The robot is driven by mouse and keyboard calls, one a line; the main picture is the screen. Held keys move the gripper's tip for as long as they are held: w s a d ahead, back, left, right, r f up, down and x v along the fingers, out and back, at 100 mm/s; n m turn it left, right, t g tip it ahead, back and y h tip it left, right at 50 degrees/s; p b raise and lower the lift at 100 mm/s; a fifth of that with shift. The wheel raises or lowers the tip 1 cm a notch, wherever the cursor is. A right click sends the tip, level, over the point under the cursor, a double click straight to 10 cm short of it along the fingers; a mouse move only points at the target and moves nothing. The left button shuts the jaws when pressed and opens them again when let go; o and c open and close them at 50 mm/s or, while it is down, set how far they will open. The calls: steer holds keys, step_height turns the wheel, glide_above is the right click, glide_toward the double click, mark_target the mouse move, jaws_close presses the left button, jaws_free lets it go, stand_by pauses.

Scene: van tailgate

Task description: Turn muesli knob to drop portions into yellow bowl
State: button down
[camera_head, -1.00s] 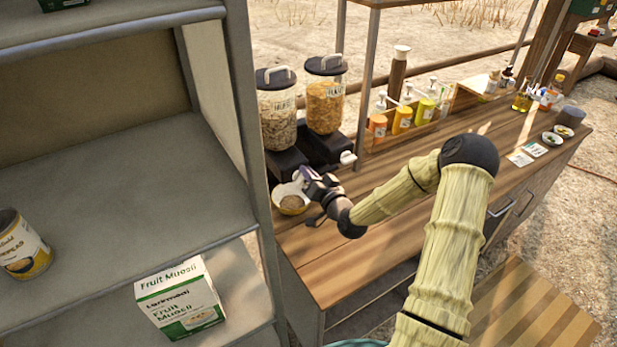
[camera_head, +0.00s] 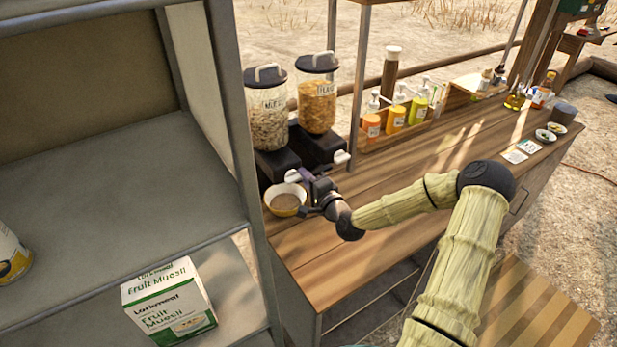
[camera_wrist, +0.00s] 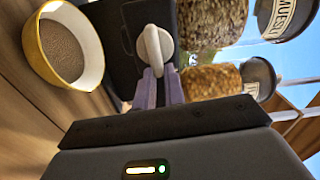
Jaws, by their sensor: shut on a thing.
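The muesli dispenser (camera_head: 268,122) is a clear jar with a black lid, labelled MUESLI, on a black base at the counter's left end. Its white knob (camera_wrist: 154,48) sits on the front of the black base. My gripper (camera_head: 303,176) is at the front of this base; in the wrist view its two purple fingers (camera_wrist: 159,84) are shut on the knob. The yellow bowl (camera_head: 287,212) stands upright on the counter below the dispenser, just left of my gripper. In the wrist view the bowl (camera_wrist: 90,73) has brown, grainy contents.
A second dispenser (camera_head: 317,108) with orange flakes stands right beside it, with its own white knob (camera_head: 341,157). Sauce bottles (camera_head: 394,117) stand farther right. A grey shelf (camera_head: 120,215) with a muesli box (camera_head: 168,305) fills the left. The middle of the wooden counter (camera_head: 430,165) is mostly clear.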

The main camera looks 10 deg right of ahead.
steer(key=shift+s+a+f+m, duration=0.1)
steer(key=shift+a+f+m, duration=0.15)
steer(key=shift+a+m, duration=0.05)
steer(key=shift+a, duration=0.15)
steer(key=c, duration=1.6)
jaws_free()
steer(key=shift+r, duration=0.1)
steer(key=shift+o, duration=0.6)
steer(key=shift+a, duration=0.1)
steer(key=shift+d, duration=0.3)
